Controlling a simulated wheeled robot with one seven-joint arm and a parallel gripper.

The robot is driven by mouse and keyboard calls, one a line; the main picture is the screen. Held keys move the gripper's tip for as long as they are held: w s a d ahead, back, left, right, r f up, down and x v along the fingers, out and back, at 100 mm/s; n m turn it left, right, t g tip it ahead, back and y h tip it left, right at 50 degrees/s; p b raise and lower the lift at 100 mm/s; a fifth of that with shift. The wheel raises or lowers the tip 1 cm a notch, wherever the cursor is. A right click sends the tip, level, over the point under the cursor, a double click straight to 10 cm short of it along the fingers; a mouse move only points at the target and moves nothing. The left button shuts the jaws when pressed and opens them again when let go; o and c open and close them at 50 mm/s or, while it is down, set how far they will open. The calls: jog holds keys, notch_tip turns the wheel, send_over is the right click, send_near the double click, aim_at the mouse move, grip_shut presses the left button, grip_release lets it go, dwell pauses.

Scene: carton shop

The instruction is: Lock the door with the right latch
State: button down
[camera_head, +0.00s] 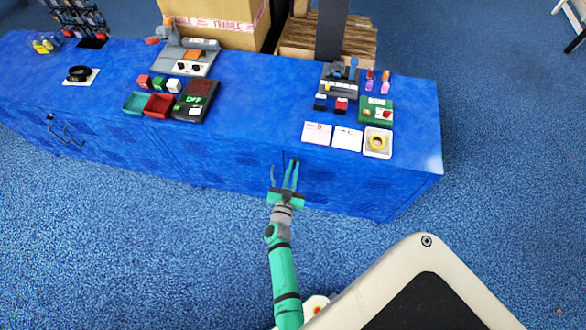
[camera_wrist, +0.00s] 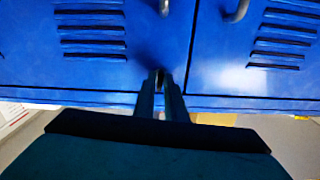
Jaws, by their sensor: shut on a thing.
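The blue cabinet (camera_head: 235,170) has doors along its front. In the wrist view the left door (camera_wrist: 92,75) and right door (camera_wrist: 235,95) meet at a seam and look closed. My gripper (camera_head: 293,160) reaches the cabinet front from below, its two fingers close together. In the wrist view my gripper (camera_wrist: 160,73) is shut on a small part at the seam, apparently the latch (camera_wrist: 162,78). The fingers hide most of it, so its position cannot be told.
Grey handles (camera_wrist: 237,10) show at the top of the wrist view. A black handle (camera_head: 65,135) sticks out at the cabinet's left. The blue floor (camera_head: 130,240) in front is clear.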

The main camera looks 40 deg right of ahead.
jog(key=shift+f+n, duration=0.1)
jog(key=shift+n, duration=0.6)
jog(key=c, duration=1.9)
grip_release()
jog(key=v, duration=1)
jog(key=shift+s+a, duration=0.25)
jog(key=shift+a, duration=0.05)
